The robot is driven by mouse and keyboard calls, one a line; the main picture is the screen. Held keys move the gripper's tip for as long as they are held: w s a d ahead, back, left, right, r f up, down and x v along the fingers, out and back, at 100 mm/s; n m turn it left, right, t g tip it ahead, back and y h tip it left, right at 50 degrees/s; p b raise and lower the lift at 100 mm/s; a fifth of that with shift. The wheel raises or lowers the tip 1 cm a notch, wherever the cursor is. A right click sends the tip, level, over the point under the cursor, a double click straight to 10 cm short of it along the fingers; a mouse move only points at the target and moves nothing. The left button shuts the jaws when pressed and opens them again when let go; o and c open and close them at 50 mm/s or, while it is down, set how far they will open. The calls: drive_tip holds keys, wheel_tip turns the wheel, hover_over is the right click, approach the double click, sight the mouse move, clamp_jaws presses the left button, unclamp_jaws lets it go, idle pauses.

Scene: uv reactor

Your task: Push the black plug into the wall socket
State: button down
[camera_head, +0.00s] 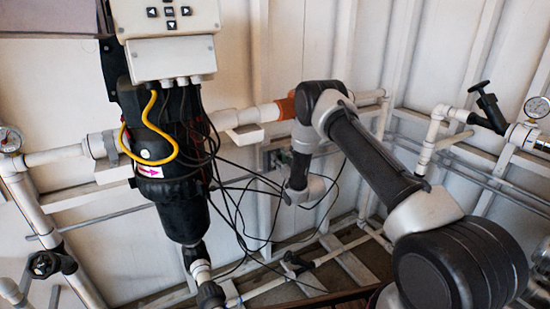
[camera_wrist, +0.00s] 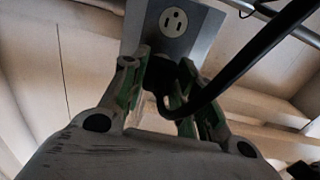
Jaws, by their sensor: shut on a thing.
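The wall socket (camera_wrist: 172,22) is a grey metal plate with a pale round outlet showing near the top of the wrist view. The black plug (camera_wrist: 160,74) is between the green-padded fingers of my gripper (camera_wrist: 158,82), which is shut on it. The plug is just below the visible outlet in the picture and covers the lower part of the plate. I cannot tell whether its prongs touch or enter an opening. In the head view my gripper (camera_head: 279,157) is at the wall, beside the grey socket box; the plug is too small to make out there.
A black cable (camera_wrist: 245,68) loops from the plug up to the right. In the head view, the black reactor body (camera_head: 175,205) with a yellow cable and a control box (camera_head: 170,58) stands left of my arm. Loose black cables and white pipes (camera_head: 63,154) surround it.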

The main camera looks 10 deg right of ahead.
drive_tip(key=shift+x, duration=1)
idle(0.5)
drive_tip(key=c, duration=1)
unclamp_jaws()
drive_tip(key=shift+s, duration=0.15)
